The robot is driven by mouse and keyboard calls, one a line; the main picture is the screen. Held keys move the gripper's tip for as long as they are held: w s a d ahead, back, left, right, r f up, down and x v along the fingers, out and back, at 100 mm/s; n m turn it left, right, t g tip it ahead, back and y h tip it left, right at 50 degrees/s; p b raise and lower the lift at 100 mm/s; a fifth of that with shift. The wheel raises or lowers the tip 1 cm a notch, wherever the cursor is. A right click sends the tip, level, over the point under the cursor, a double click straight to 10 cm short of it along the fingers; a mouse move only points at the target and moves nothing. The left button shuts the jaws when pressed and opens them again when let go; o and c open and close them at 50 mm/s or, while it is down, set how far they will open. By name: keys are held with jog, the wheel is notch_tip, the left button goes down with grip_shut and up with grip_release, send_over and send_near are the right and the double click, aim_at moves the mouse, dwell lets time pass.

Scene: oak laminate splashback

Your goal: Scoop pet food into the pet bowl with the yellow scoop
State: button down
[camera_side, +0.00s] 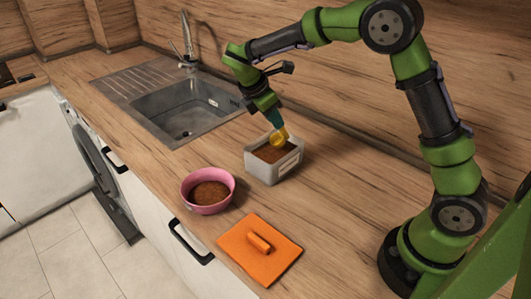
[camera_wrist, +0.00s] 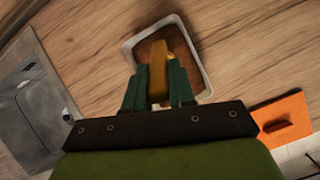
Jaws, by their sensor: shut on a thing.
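My gripper (camera_side: 272,117) is shut on the yellow scoop (camera_side: 279,137) and holds it over the food container. In the wrist view the gripper's green fingers (camera_wrist: 159,88) close on both sides of the scoop's handle (camera_wrist: 158,77). The food container (camera_side: 285,167) is a light grey open box with a label on its side and brown pet food (camera_side: 270,153) inside. I cannot tell whether the scoop touches the food or holds any. The pink pet bowl (camera_side: 186,199) stands in front and to the left of the container, with brown food (camera_side: 210,193) in it.
An orange mat (camera_side: 235,251) with an orange block-like piece (camera_side: 259,243) lies at the front, right of the bowl. A sink (camera_side: 165,113) with a tap (camera_side: 187,42) is at the back left. The counter right of the container is clear. The front counter edge runs close to the bowl.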

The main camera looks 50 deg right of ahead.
aim_at(274, 140)
jog(key=shift+f, duration=2.35)
jog(key=y, duration=0.2)
jog(key=d+t+y, duration=0.1)
jog(key=y, duration=0.2)
jog(key=shift+y, duration=0.3)
jog(key=shift+a+r, duration=0.15)
jog(key=shift+r, duration=0.15)
jog(key=shift+s+d+r, duration=0.1)
jog(key=shift+d+r, duration=0.15)
jog(key=shift+r, duration=1)
jog(key=shift+d+r, duration=0.25)
jog(key=shift+r, duration=1.05)
jog(key=shift+s+d+r, duration=0.1)
jog(key=shift+d+r, duration=0.15)
jog(key=shift+r, duration=1)
